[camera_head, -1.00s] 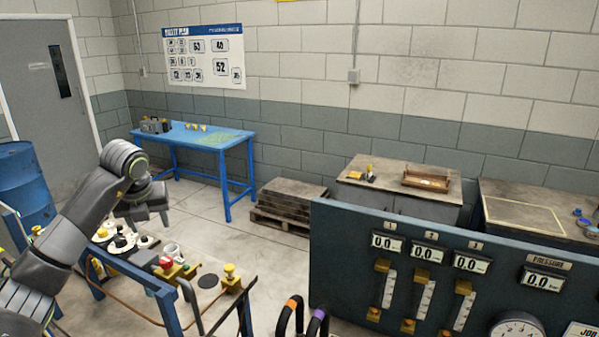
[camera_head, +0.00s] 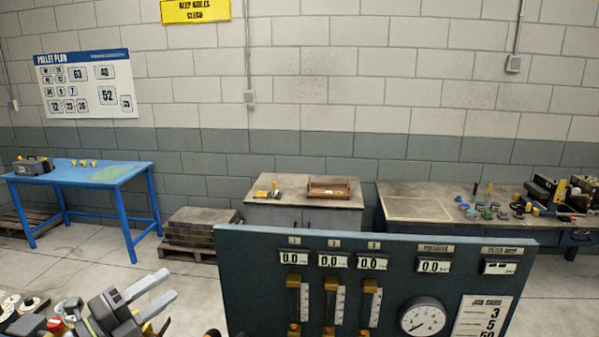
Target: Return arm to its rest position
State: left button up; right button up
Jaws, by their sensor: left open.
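My left gripper (camera_head: 154,296) is at the lower left of the head view. Its two pale fingers are apart and nothing shows between them. It is above the cart with small parts, left of the dark gauge panel (camera_head: 262,262), and apart from the panel. Most of my left arm is out of the picture. My right gripper is not in view.
The panel, with several displays and a round gauge, fills the lower middle. A blue table (camera_head: 130,172), a pallet stack (camera_head: 190,228), a cabinet (camera_head: 262,214) and a cluttered workbench (camera_head: 400,187) line the wall. Floor (camera_head: 80,250) between the blue table and my gripper is clear.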

pick_arm(q)
jog(key=s+a+f+n+y, duration=0.55)
jog(key=n+y, duration=0.45)
jog(key=n, duration=0.3)
jog(key=s+a+f+n+y, duration=0.5)
jog(key=a+f+n+y, duration=0.2)
jog(key=n+y, duration=0.45)
jog(key=s+d+f+n+g+h, duration=0.25)
jog(key=s+f+g, duration=0.2)
jog(key=s, duration=0.25)
jog(key=s+d+f+n+g+h, duration=0.1)
jog(key=s+d+f+g+h, duration=0.15)
jog(key=s+f, duration=0.35)
jog(key=s+d+f+n+g+h, duration=0.15)
jog(key=s+d+f+g, duration=0.25)
jog(key=s, duration=0.4)
notch_tip(320, 180, down, 31)
jog(key=a+g+b, duration=0.2)
jog(key=b, duration=0.5)
jog(key=s+f+b, duration=0.3)
jog(key=s+f, duration=0.4)
jog(key=f, duration=0.4)
jog(key=s+d+f+h+b, duration=0.1)
jog(key=s+f+b, duration=0.1)
jog(key=s+f, duration=0.5)
notch_tip(320, 180, down, 4)
jog(key=shift+s+f+g+b, duration=0.1)
jog(key=shift+s+g+b, duration=0.1)
jog(key=shift+g+b, duration=0.2)
